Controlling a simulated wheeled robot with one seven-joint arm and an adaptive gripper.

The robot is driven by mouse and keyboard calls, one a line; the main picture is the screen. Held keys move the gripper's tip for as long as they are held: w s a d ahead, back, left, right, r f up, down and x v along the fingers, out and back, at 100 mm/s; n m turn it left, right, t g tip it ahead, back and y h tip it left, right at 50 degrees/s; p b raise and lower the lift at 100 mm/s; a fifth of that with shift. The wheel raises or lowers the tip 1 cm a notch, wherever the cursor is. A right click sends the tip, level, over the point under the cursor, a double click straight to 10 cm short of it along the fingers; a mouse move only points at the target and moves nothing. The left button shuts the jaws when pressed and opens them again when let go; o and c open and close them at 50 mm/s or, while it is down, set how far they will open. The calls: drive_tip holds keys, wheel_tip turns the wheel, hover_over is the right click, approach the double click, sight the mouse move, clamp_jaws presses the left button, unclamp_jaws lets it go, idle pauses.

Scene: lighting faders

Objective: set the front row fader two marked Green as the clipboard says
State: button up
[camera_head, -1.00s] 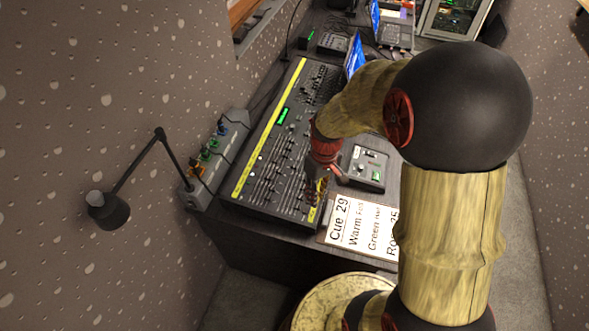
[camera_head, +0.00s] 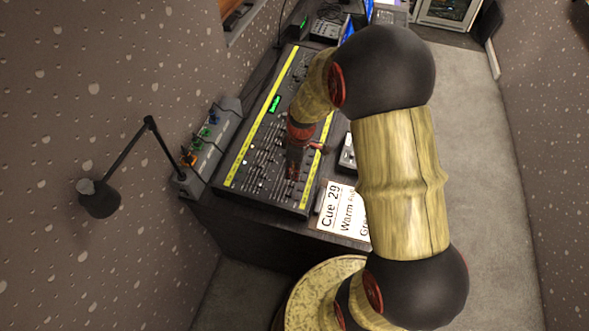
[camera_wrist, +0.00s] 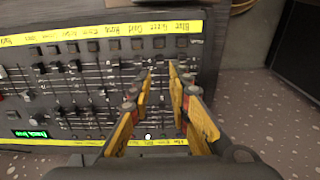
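The lighting desk (camera_head: 238,183) is a dark console with yellow label strips. In the wrist view its near strip (camera_wrist: 108,31) carries upside-down labels, one of which appears to read Green (camera_wrist: 158,28), beside Blue. My gripper (camera_wrist: 161,71) is open and empty. Its two yellow fingers are spread over the fader slots below the Green and Blue labels; I cannot tell whether they touch anything. Which cap belongs to the Green fader is unclear between the fingers. The clipboard (camera_head: 345,214) lies by the desk, showing "Cue 29" and "Warm"; the Green line is cut off by my arm.
A desk lamp (camera_head: 100,198) stands out from the left wall. A grey box with coloured connectors (camera_head: 212,138) stands along the desk's left side. A small control box (camera_head: 347,154) is partly behind my arm. Carpet floor is clear at the right.

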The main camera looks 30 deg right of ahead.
sight(291, 184)
drive_tip(key=shift+w+a+f+b, duration=0.15)
drive_tip(key=shift+f+b, duration=0.95)
drive_tip(key=shift+f, duration=0.7)
drive_tip(key=shift+w+a+f+b, duration=0.1)
drive_tip(key=shift+f+b, duration=0.95)
drive_tip(key=shift+f, duration=0.7)
drive_tip(key=shift+c, duration=1.2)
clamp_jaws()
drive_tip(key=shift+w, duration=0.1)
drive_tip(key=shift+w+a+r, duration=0.2)
drive_tip(key=shift+w+a, duration=0.75)
drive_tip(key=shift+a, duration=0.05)
drive_tip(key=shift+o, duration=1.1)
unclamp_jaws()
